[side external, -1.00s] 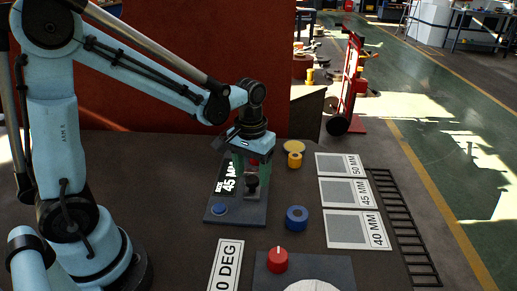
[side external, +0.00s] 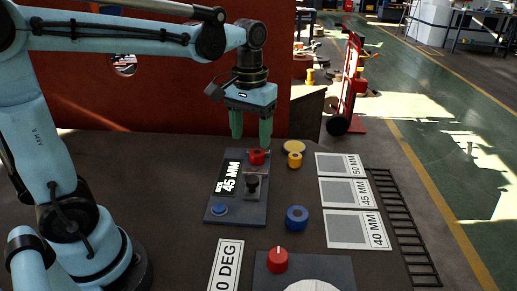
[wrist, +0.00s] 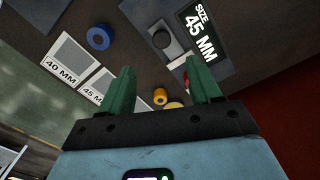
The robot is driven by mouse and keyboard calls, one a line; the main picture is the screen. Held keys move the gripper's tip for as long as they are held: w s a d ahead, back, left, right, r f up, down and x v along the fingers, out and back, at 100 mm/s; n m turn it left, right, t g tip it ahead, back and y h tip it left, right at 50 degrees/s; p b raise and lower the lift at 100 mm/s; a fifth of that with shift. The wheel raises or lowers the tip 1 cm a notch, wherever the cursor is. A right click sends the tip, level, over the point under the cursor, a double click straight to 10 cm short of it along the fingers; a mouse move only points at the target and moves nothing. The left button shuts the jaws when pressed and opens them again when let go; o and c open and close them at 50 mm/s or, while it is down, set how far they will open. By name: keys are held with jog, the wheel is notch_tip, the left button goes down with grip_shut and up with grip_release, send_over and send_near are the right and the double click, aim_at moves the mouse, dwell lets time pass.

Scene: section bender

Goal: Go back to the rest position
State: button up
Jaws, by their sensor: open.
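My gripper (side external: 251,139) hangs above the far end of a dark panel (side external: 240,213), its two green fingers spread and empty.
A blue ring (side external: 297,218) and a yellow ring (side external: 295,159) stand right of the panel, near marked squares (side external: 344,191). A red dial (side external: 278,259) is in front. A red wall (side external: 190,100) stands behind the table. Air around my gripper is clear.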

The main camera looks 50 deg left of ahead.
jog(key=s+f+m+t, duration=0.3)
jog(key=s+t, duration=0.3)
jog(key=t, duration=0.1)
jog(key=shift+s+d+m, duration=0.2)
jog(key=shift+d+m, duration=0.15)
jog(key=shift+m, duration=0.05)
